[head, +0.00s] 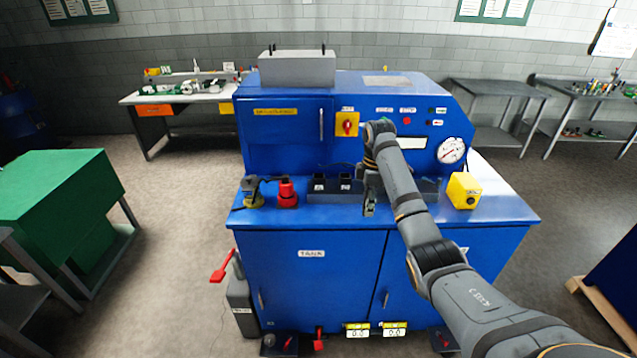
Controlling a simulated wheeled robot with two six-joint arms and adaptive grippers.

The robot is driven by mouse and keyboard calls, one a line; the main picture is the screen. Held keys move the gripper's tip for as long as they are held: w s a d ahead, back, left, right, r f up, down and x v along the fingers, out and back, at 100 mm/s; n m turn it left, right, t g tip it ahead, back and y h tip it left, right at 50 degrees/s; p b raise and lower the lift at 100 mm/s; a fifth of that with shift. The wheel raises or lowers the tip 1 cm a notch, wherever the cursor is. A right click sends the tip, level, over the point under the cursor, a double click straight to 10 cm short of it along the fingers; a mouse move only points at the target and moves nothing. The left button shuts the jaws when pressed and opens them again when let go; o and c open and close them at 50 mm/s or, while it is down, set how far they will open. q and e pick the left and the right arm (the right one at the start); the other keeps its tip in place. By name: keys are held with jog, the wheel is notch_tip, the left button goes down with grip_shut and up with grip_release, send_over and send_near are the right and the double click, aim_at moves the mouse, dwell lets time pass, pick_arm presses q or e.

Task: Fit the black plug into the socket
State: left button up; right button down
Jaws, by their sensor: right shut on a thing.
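My right gripper (370,205) is above the blue machine's worktop, just right of a dark block with two labelled parts (332,185). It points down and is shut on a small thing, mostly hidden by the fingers. I cannot make out whether this is the black plug. A dark grey piece (250,185) with a black cable sits on a yellow base at the worktop's left. A red piece (287,192) stands beside it. I cannot tell for certain which part is the socket. My left gripper is not in view.
The blue machine (311,280) has a yellow switch plate (347,124) and a gauge (451,151) on its upright panel. A yellow box (463,190) stands at the worktop's right. My right arm covers part of the worktop. The worktop's front left is clear.

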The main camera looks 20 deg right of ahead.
jog(key=shift+f+b, duration=0.35)
notch_tip(320, 180, down, 12)
jog(key=b, duration=1.2)
jog(key=shift+f, duration=0.2)
